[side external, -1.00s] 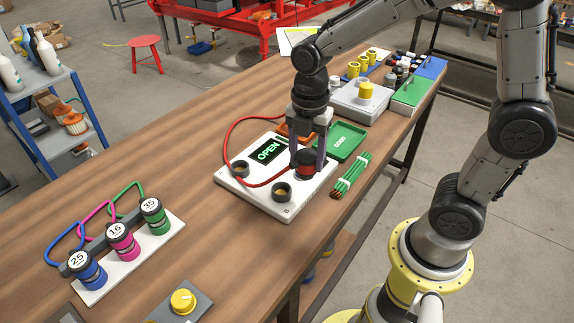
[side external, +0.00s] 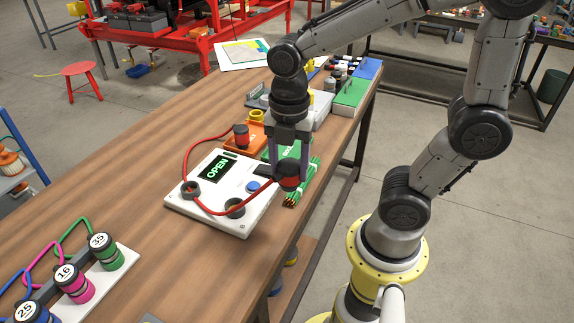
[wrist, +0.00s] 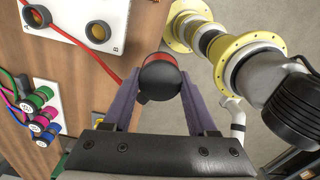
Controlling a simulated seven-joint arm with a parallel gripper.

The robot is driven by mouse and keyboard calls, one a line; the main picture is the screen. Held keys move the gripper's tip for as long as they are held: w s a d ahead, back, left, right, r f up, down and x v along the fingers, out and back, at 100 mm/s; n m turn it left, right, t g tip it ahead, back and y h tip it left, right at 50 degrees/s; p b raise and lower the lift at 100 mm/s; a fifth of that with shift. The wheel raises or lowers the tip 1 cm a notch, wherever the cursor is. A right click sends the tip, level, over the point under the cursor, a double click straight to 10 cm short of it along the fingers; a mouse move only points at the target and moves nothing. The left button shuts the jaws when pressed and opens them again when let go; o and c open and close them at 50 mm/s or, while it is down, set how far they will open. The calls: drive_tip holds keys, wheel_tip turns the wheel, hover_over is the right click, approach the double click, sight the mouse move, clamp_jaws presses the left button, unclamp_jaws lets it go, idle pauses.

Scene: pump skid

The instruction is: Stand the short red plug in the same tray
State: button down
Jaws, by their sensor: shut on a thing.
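My gripper (side external: 289,168) is shut on a red plug with a black band (side external: 289,183) and holds it above the right edge of the white panel, near the bench's front edge. In the wrist view the held plug (wrist: 160,76) sits between both fingers (wrist: 160,92), its dark round end toward the camera. A red cable (side external: 185,160) loops over the panel between this plug and another red and black plug (side external: 241,135). A green tray (side external: 270,150) lies partly hidden behind my gripper.
The white panel (side external: 165,204) has an OPEN display (side external: 217,170), dark sockets (side external: 235,207) and a blue button (side external: 252,187). A bundle of green rods (side external: 303,186) lies just right of the held plug. Bare wood lies left of the panel.

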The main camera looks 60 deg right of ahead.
drive_tip(key=w+d+r+m, duration=0.1)
drive_tip(key=w+r, duration=0.3)
drive_tip(key=w, duration=0.3)
drive_tip(key=w+d+r+m, duration=0.1)
drive_tip(key=w+d+r, duration=0.1)
drive_tip(key=w+r, duration=0.35)
drive_tip(key=w+d+f+m, duration=0.2)
drive_tip(key=w+d, duration=0.7)
drive_tip(key=w, duration=0.3)
drive_tip(key=w+d+f+m, duration=0.1)
drive_tip(key=w+d+f, duration=0.2)
drive_tip(key=d, duration=0.4)
drive_tip(key=w+d+f+m, duration=0.2)
drive_tip(key=w+d+f, duration=0.1)
drive_tip(key=d, duration=0.3)
drive_tip(key=shift+m, duration=0.7)
drive_tip(key=shift+s+d+f, duration=0.35)
drive_tip(key=shift+d+f, duration=1.3)
drive_tip(key=shift+f, duration=1.1)
drive_tip(key=shift+s+d+f, duration=0.4)
drive_tip(key=shift+d+f, duration=1.3)
drive_tip(key=shift+f, duration=1.1)
drive_tip(key=shift+s+d+f, duration=0.35)
drive_tip(key=shift+d+f, duration=1.3)
drive_tip(key=shift+f, duration=1.1)
drive_tip(key=shift+f, duration=0.5)
